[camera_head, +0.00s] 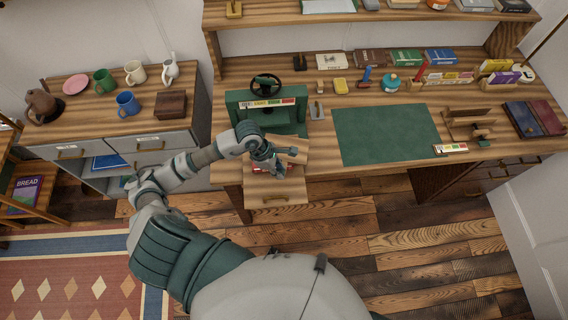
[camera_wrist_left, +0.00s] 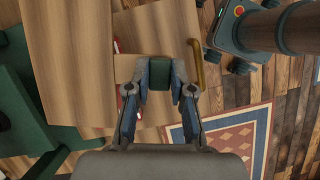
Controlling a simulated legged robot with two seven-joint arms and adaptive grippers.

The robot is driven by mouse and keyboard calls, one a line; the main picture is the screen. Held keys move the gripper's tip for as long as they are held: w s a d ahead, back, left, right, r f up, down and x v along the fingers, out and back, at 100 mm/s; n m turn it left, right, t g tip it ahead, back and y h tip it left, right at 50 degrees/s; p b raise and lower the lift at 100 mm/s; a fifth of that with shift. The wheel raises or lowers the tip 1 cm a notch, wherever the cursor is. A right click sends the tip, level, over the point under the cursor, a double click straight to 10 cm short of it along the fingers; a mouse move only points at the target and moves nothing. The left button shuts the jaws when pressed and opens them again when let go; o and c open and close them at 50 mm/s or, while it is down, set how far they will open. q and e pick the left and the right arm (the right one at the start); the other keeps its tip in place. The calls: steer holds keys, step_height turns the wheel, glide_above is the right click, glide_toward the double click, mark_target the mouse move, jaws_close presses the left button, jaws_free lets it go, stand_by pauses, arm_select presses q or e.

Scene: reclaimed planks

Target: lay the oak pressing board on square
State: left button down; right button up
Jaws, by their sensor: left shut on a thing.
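The oak pressing board (camera_head: 291,145) is a flat, light brown plank in front of the green press (camera_head: 272,127) at the bench's front left. In the left wrist view the broad plank (camera_wrist_left: 70,55) lies left of the fingers, beside the green press frame (camera_wrist_left: 15,85). Something red (camera_head: 260,169) shows partly beneath. My right gripper is out of view.
A wooden drawer (camera_head: 276,193) with a brass handle (camera_wrist_left: 203,65) stands out below the bench. A green mat (camera_head: 385,134) lies clear on the bench, with books and small tools behind it. A side cabinet (camera_head: 165,135) holds several mugs.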

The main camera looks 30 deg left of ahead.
arm_select(q)
steer(key=shift+s+a+r+n+t, duration=0.35)
steer(key=shift+s+r+n+t, duration=0.2)
steer(key=shift+n, duration=0.65)
steer(key=shift+a+n, duration=0.2)
steer(key=shift+n, duration=0.1)
steer(key=f+b, duration=0.1)
steer(key=f, duration=0.1)
steer(key=a+f+b, duration=0.1)
steer(key=f, duration=0.1)
steer(key=shift+a+f, duration=0.15)
steer(key=shift+f, duration=0.2)
steer(key=shift+d+f+b, duration=0.3)
steer(key=shift+d+b, duration=0.3)
steer(key=shift+b, duration=0.05)
steer(key=shift+a+f, duration=0.1)
steer(key=shift+f, duration=0.15)
steer(key=shift+a+f+b, duration=0.3)
steer(key=shift+a+b, duration=0.1)
steer(key=shift+a, duration=0.25)
steer(key=shift+d+r, duration=0.15)
steer(key=shift+d, duration=0.5)
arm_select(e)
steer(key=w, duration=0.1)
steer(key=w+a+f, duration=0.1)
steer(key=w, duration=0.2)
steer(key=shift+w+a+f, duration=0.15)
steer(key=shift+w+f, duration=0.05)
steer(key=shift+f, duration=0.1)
